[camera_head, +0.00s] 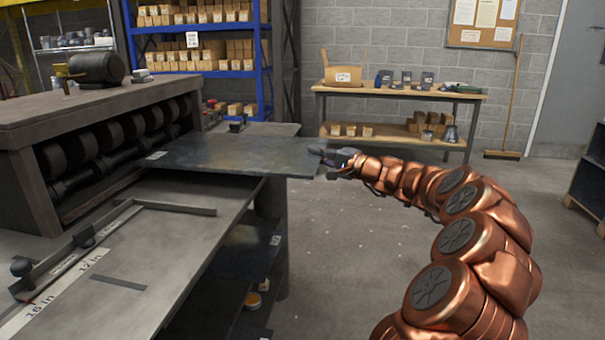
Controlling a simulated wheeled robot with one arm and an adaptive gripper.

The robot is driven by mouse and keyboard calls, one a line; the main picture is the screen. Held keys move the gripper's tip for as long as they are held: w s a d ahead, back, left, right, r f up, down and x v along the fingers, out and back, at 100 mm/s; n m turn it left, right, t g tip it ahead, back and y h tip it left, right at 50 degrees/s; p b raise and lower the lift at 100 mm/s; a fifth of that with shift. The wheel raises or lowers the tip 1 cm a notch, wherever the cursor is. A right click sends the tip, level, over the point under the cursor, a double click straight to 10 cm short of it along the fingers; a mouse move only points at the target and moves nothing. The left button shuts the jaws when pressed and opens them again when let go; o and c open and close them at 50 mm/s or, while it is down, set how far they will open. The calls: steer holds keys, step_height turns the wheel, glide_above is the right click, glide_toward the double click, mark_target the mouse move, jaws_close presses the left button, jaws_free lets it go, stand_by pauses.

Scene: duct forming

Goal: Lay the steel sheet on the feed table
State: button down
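The steel sheet (230,155) is a thin, dark grey, flat plate with a small white label near its left end. It lies roughly level over the far end of the feed table (165,255), its right part reaching past the table's right edge. It looks a little above the table top, with its left end close to the rollers. My gripper (326,157) is at the sheet's right edge and appears shut on it. The fingertips are small in view and partly hidden by the sheet.
The roller machine (40,130) stands along the table's left side. A guide bar (75,250) and inch scale (85,262) are on the table. A lower shelf (245,250) sits beneath. A workbench (400,92) and blue rack (198,28) stand behind.

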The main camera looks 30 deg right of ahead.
steer(key=shift+s+f+b, duration=0.1)
steer(key=shift+f+b, duration=0.3)
steer(key=shift+f, duration=2.3)
steer(key=c, duration=1.3)
jaws_free()
steer(key=shift+f, duration=0.1)
steer(key=v, duration=1.2)
steer(key=shift+a+p, duration=0.1)
steer(key=shift+p, duration=0.25)
steer(key=shift+a, duration=0.1)
